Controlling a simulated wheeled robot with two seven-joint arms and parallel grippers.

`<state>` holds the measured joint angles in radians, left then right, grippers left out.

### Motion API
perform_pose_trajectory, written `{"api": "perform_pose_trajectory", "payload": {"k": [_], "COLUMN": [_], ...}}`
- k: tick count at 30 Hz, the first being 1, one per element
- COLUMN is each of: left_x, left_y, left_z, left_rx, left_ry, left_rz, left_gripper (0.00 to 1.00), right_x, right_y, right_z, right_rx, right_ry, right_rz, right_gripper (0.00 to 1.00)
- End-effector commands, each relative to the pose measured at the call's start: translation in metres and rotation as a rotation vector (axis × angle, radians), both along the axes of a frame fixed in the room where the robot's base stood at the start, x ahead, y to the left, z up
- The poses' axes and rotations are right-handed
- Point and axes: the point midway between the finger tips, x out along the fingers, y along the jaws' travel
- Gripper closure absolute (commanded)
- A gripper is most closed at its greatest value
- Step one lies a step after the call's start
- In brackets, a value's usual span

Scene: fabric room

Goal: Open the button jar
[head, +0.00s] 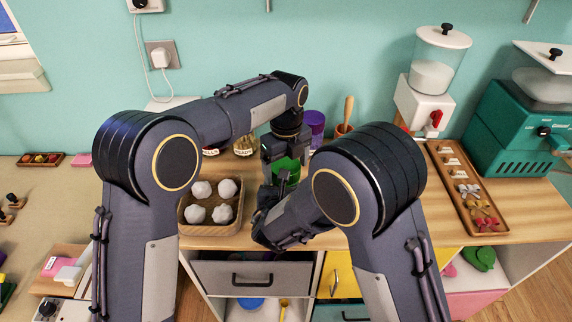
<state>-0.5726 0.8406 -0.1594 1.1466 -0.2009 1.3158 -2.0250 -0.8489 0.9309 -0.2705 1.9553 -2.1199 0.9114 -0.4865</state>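A green jar-like object (287,168) stands on the wooden counter near the middle of the head view. Its label is not readable, so I cannot tell for certain that it is the button jar. My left gripper (286,152) points down from above, with its fingers at the two sides of the green object's top. I cannot tell whether they touch it. My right gripper (268,208) is low in front of the green object, beside the tray's right edge. Its fingers are dark and partly hidden, so their opening is unclear.
A tray (211,230) of white balls sits left of my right gripper. Labelled jars (244,148) stand behind, with a purple cup (315,122) and a wooden-handled pot (344,128) close on the right. A dispenser (424,105) and a long wooden tray (462,193) stand farther right.

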Motion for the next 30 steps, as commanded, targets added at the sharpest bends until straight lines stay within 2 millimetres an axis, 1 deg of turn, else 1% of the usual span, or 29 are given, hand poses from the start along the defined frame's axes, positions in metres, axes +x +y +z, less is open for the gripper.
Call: {"api": "perform_pose_trajectory", "payload": {"k": [5, 7, 15, 18, 19, 21, 23, 25, 30], "left_x": [-0.001, -0.001, -0.001, -0.001, -0.001, -0.001, -0.001, -0.002, -0.003], "left_y": [0.001, 0.001, 0.001, 0.001, 0.001, 0.001, 0.000, -0.002, -0.004], "left_z": [0.000, 0.003, 0.037, 0.043, 0.044, 0.045, 0.046, 0.049, 0.062], "left_rx": [0.005, 0.005, 0.003, 0.004, 0.004, 0.004, 0.005, 0.006, 0.006], "left_ry": [0.007, 0.006, 0.004, 0.005, 0.005, 0.007, 0.010, 0.015, 0.020], "left_rz": [0.000, 0.000, 0.000, 0.000, 0.000, -0.014, -0.052, -0.131, -0.378], "left_gripper": [0.11, 0.11, 0.11, 0.11, 0.14, 0.14, 0.14, 0.14, 0.14], "right_x": [0.001, 0.001, 0.001, 0.001, 0.001, 0.001, 0.001, 0.001, 0.001], "right_y": [-0.003, -0.003, -0.003, -0.003, -0.003, -0.002, -0.002, -0.002, -0.002], "right_z": [0.000, 0.000, 0.000, 0.000, 0.000, 0.000, 0.000, 0.000, 0.000], "right_rx": [-0.001, -0.001, -0.002, -0.001, -0.001, -0.001, -0.001, -0.001, -0.001], "right_ry": [-0.002, -0.002, -0.001, -0.001, -0.001, -0.001, -0.001, -0.001, -0.001], "right_rz": [-0.007, -0.008, -0.007, -0.006, -0.006, -0.005, -0.005, -0.005, -0.004], "right_gripper": [0.91, 0.91, 0.91, 0.91, 0.91, 0.91, 0.91, 0.91, 0.91]}}
